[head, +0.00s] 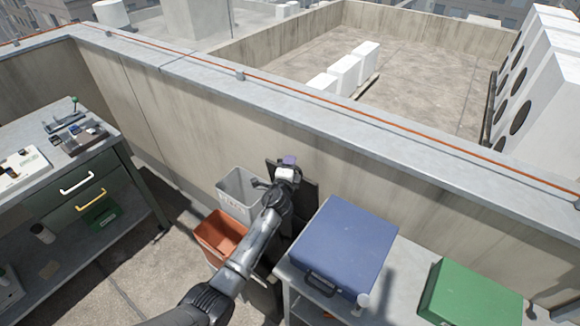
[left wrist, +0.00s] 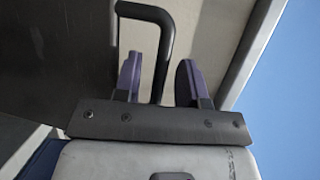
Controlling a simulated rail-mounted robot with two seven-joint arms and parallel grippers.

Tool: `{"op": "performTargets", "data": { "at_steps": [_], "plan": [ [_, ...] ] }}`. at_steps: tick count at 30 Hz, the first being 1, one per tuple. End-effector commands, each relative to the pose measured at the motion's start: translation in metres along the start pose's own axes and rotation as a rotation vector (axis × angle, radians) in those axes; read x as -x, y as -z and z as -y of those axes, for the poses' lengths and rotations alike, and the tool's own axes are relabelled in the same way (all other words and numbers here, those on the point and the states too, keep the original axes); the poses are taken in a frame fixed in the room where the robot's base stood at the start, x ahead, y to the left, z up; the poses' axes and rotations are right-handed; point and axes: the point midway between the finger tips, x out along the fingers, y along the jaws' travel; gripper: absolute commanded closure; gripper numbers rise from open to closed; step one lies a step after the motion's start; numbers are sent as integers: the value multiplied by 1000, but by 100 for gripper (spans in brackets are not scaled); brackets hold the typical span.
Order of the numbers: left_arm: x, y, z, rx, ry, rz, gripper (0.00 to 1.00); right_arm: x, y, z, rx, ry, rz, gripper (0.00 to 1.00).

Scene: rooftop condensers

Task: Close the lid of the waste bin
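The waste bin's dark lid (head: 309,192) stands raised near the parapet wall, partly hidden behind my left arm. A dark bin body (head: 264,296) shows in part below the arm. My left gripper (head: 289,160), with purple fingertips, is at the lid's upper part. In the left wrist view, its two fingers (left wrist: 160,80) are apart. A black bent bar handle (left wrist: 165,45) runs down between them, with visible gaps on both sides. A dark panel (left wrist: 60,50), seemingly the lid, fills the left of that view. My right gripper is not in view.
A grey bin (head: 238,190) and an orange bin (head: 220,238) stand left of my arm. A blue case (head: 345,245) and a green case (head: 468,297) sit on the right-hand table. A green workbench (head: 75,195) stands left. The parapet (head: 190,110) runs behind.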

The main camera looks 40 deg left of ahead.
Motion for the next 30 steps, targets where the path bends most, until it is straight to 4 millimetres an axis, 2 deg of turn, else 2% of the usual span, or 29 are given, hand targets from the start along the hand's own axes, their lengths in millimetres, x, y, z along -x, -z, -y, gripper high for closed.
{"op": "performTargets", "data": {
  "at_steps": [13, 25, 30],
  "plan": [
    [-7, 0, 0, 0, 0, 0, 62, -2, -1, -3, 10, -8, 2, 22],
    [-7, 0, 0, 0, 0, 0, 100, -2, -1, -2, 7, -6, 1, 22],
    [-6, 0, 0, 0, 0, 0, 100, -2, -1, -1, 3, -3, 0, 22]
  ]
}}
